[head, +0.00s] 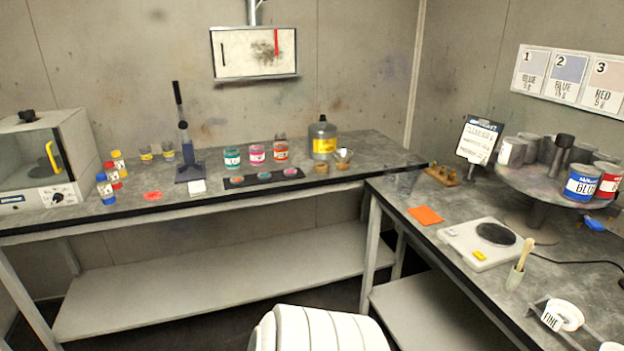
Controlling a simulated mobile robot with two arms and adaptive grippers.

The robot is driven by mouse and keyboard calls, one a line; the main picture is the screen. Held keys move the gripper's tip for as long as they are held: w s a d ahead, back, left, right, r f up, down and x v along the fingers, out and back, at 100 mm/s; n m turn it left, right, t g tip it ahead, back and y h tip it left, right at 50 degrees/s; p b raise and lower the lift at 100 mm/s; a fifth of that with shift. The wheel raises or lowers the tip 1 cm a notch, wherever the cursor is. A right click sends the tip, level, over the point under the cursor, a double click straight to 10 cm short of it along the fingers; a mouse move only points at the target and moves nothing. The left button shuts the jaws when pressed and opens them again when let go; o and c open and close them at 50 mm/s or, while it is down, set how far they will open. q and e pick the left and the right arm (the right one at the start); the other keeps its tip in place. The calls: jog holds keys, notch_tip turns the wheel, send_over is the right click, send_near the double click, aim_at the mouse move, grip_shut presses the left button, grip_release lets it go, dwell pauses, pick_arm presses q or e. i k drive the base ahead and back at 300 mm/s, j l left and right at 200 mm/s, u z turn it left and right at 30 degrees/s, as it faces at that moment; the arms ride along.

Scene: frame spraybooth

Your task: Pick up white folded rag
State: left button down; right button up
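Neither of my grippers is in view, and nothing touches the white piece.
The right bench holds a white scale (480,246) and an orange square (426,215).

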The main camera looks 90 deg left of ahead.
aim_at(196, 188)
jog(key=l+u, duration=0.1)
jog(key=u, duration=3.4)
jog(key=i+l+u, duration=0.15)
jog(key=i, duration=0.15)
